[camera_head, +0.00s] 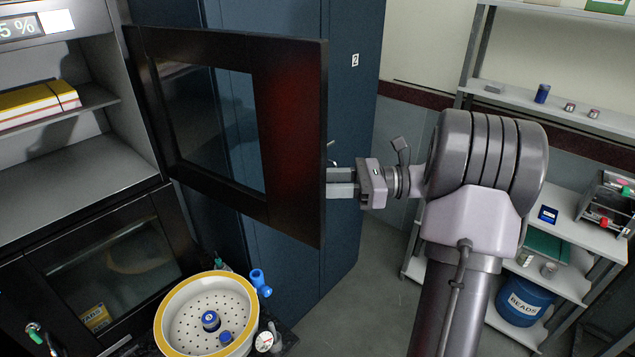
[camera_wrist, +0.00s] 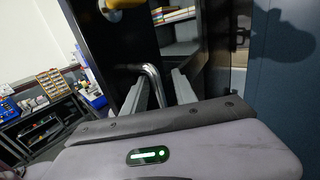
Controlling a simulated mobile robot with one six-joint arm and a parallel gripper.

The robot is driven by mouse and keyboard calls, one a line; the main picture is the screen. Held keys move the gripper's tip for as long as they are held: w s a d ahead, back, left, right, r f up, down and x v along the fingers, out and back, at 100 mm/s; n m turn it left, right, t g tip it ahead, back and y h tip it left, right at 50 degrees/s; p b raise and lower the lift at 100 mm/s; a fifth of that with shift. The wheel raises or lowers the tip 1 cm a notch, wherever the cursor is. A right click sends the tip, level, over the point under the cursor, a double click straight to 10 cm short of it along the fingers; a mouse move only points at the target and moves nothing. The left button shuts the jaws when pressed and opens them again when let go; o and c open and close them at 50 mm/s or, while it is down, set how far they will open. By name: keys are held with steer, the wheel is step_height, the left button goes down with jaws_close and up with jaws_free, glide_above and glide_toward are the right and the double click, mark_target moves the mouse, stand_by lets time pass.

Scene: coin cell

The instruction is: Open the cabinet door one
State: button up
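The upper cabinet door (camera_head: 290,130), dark-framed with a glass pane, stands swung wide open at the left in the head view. The shelved cabinet compartment (camera_head: 75,165) behind it is exposed. My gripper (camera_head: 335,183) is at the door's free right edge. In the wrist view, the door's bent metal handle (camera_wrist: 153,76) lies between my two gripper fingers (camera_wrist: 163,90), close to the left one. A gap shows between the handle and the right finger, so the gripper looks open around it. The head view mostly hides the handle behind the door edge.
A closed lower glass door (camera_head: 110,265) is below. A yellow-rimmed perforated bowl (camera_head: 175,335) holds blue-topped items below the open door. A blue locker (camera_head: 350,110) marked 2 stands behind the door. Shelves (camera_head: 570,235) with a BEADS tub (camera_head: 525,303) are at right.

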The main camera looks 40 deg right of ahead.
steer(key=shift+s+d, duration=0.1)
steer(key=p+v, duration=0.6)
steer(key=v, duration=1.1)
